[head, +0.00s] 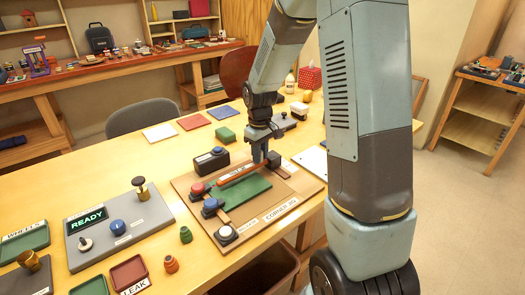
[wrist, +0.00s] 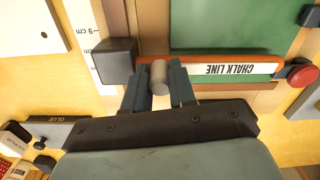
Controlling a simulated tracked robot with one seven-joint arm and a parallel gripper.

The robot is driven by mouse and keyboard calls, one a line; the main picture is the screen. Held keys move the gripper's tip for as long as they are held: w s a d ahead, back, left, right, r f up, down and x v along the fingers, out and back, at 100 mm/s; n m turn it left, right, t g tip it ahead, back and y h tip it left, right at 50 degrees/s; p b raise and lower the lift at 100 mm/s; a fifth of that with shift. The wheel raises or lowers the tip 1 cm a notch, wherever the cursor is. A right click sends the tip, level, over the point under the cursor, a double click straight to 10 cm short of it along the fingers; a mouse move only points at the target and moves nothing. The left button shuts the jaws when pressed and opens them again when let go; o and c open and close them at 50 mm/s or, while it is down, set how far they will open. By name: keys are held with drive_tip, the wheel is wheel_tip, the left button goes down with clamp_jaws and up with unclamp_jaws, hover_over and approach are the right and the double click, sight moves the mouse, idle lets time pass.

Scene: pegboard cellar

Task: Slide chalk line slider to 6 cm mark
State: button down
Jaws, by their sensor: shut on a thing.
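The chalk line slider is an orange bar (wrist: 215,63) with a white CHALK LINE label, lying along the edge of a green panel in the wrist view. A short grey knob (wrist: 159,76) stands at its left end there. My gripper (wrist: 158,82) is shut on this knob, one finger on each side. A dark block (wrist: 114,61) sits left of the knob, over a white scale (wrist: 88,40) where a 9 cm mark shows; a 6 cm mark cannot be read. In the head view my gripper (head: 265,158) is at the bar's far end; the bar (head: 238,174) shows on the brown board.
The brown board (head: 280,208) carries a green panel (head: 245,191), a red knob (head: 198,189) and blue and white buttons. A dark box (head: 211,161) stands behind it. A grey READY panel (head: 117,224) lies left. Bare tabletop (head: 60,190) lies at far left.

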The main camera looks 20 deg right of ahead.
drive_tip(key=shift+s, duration=0.3)
drive_tip(key=c, duration=0.9)
unclamp_jaws()
drive_tip(key=shift+d+r, duration=0.1)
wheel_tip(320, 180, up, 14)
drive_tip(key=shift+f, duration=0.25)
